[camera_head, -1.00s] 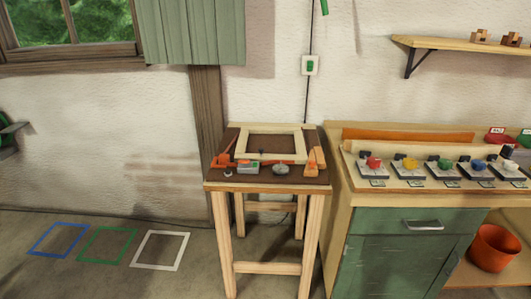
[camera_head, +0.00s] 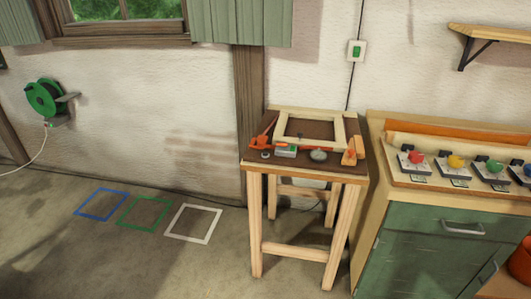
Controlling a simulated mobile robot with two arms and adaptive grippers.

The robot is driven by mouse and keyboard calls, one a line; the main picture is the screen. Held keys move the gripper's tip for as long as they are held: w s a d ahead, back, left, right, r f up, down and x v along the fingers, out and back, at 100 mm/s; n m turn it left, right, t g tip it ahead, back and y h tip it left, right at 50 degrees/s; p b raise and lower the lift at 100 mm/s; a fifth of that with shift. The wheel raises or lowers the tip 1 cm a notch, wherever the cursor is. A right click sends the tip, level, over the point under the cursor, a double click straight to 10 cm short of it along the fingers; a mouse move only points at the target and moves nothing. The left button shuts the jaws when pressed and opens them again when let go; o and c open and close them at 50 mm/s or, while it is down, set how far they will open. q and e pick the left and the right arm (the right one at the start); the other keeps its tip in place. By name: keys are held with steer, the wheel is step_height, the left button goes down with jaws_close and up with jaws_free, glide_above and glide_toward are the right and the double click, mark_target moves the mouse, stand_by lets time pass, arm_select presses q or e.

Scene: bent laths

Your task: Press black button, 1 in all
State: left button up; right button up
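A row of boxes with coloured knobs or buttons stands on the workbench at the right. I see a red one (camera_head: 416,157), a yellow one (camera_head: 456,162), a green one (camera_head: 494,166) and a blue one (camera_head: 527,171) at the picture's right edge. Each box also has a small dark part behind its coloured top. The box with a black top, seen at the row's right end a second ago, is outside the picture now. Neither of my grippers is in view.
The workbench (camera_head: 425,245) has green doors. A small wooden table (camera_head: 305,172) with a frame (camera_head: 310,113) and tools stands left of it. Blue (camera_head: 82,212), green (camera_head: 122,221) and white (camera_head: 174,235) outlines mark the open floor. A green reel (camera_head: 43,98) hangs left.

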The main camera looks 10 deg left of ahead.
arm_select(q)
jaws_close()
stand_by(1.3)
